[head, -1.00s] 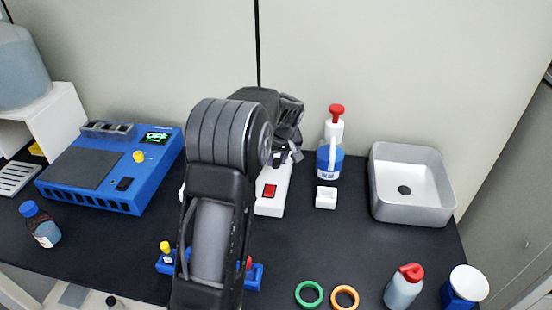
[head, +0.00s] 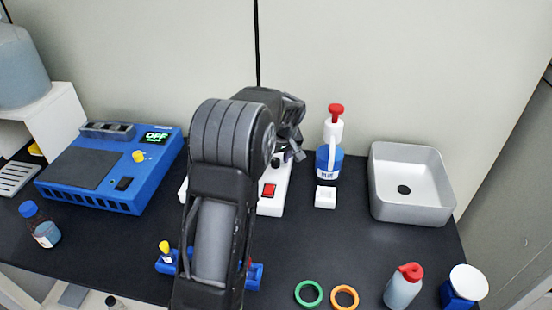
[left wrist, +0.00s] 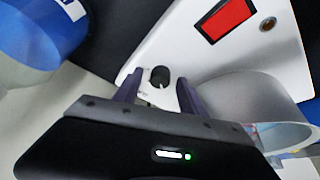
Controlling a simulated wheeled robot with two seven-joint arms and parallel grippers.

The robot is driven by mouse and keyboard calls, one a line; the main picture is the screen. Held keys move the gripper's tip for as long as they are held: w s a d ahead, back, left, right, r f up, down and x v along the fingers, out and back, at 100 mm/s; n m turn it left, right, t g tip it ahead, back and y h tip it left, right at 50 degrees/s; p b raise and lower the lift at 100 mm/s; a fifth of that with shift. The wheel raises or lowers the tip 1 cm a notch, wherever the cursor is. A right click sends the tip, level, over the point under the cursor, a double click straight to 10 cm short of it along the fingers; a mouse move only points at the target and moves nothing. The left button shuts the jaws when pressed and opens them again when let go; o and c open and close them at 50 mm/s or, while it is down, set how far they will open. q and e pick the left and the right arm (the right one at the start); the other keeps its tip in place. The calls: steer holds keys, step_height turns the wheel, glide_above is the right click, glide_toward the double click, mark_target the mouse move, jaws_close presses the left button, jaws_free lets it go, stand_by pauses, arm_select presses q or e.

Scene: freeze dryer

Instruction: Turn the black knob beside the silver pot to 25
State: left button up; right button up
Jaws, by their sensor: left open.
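The black knob (left wrist: 159,77) sits on the white housing of a device (left wrist: 150,50), with a small pointer mark at its lower edge. Its setting is too small to read. The silver pot (left wrist: 265,97) stands to the right of the knob in the left wrist view; in the head view my arm hides it. My left gripper (left wrist: 160,88) is open, with one finger on each side of the knob and gaps between. In the head view my left gripper (head: 291,152) is over the device's back right part, and the knob (head: 276,161) shows beside it. My right gripper is not in view.
A red switch (head: 269,190) is on the device's front. A sink (head: 445,200) is farther right; a blue machine (head: 75,185) is at left.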

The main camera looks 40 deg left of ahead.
arm_select(q)
steer(key=shift+r, duration=0.1)
steer(key=v, duration=0.7)
steer(key=shift+d+r+b, duration=0.2)
steer(key=shift+r+b, duration=0.05)
steer(key=shift+b, duration=0.1)
steer(key=shift+s, duration=0.15)
